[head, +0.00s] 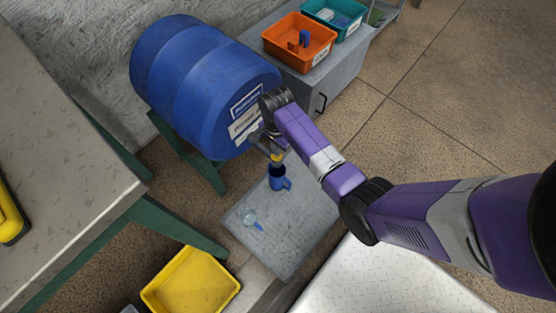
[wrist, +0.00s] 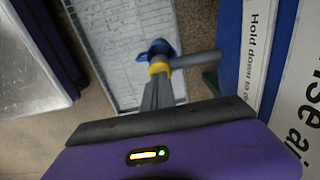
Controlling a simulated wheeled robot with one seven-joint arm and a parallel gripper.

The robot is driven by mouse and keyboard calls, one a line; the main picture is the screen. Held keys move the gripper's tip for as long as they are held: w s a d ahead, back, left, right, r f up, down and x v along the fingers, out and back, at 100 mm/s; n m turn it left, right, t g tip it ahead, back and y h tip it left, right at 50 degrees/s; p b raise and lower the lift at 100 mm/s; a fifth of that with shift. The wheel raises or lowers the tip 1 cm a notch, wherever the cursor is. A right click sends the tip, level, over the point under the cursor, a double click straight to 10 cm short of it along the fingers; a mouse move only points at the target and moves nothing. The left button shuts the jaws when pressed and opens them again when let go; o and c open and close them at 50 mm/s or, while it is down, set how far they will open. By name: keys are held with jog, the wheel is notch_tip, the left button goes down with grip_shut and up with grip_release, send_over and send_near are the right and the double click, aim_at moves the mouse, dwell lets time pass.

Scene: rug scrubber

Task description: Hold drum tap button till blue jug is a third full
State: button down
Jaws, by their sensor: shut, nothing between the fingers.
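The blue drum (head: 195,80) lies on its side on a green stand, with white labels on its front face. Its grey tap (wrist: 197,60) sticks out over the tray, with a yellow part (head: 277,158) at its end. My gripper (wrist: 158,84) is shut and empty, its fingertips at the yellow part in the wrist view; whether they press it I cannot tell. In the head view my wrist hides much of the tap. The blue jug (head: 278,180) stands upright below the tap, its handle to the right. Its dark inside shows no clear water level.
A clear item with a blue part (head: 253,220) lies on the grey tray (head: 275,235). A yellow bin (head: 192,283) is at the front. An orange bin (head: 300,42) and a teal bin (head: 333,18) sit on the grey cabinet. A workbench (head: 55,160) is left.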

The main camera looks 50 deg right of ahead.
jog(key=shift+f+b, duration=0.5)
jog(key=shift+f, duration=0.6)
dwell(6.9)
